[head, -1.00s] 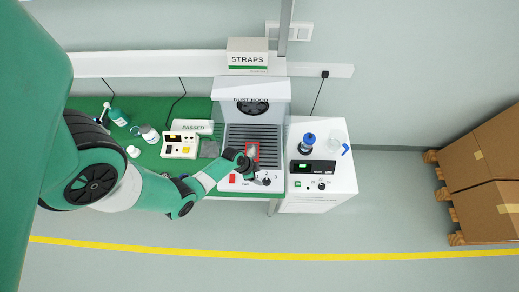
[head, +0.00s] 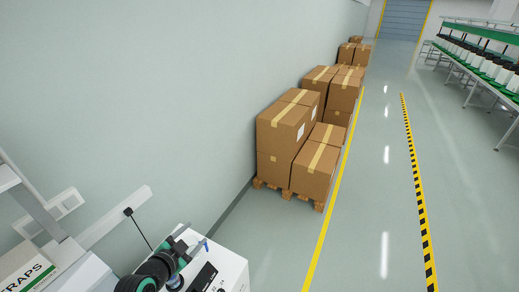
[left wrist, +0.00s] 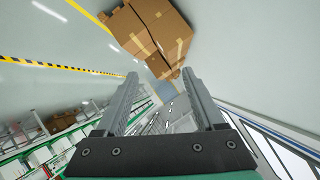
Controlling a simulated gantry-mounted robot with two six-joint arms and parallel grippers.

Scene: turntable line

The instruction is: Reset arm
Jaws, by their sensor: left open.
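My left gripper (head: 180,249) shows at the bottom left of the head view, raised in front of the white cabinet (head: 232,268). In the left wrist view its two grey fingers (left wrist: 160,105) stand wide apart with nothing between them. The fingers point out across the hall, toward cardboard boxes and the floor. My right gripper is in neither view.
A STRAPS box (head: 28,275) stands at the lower left, beside a grey post. Cardboard boxes (head: 283,128) on pallets line the wall. Green-topped tables (head: 490,75) stand far right. The floor aisle between yellow lines is clear.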

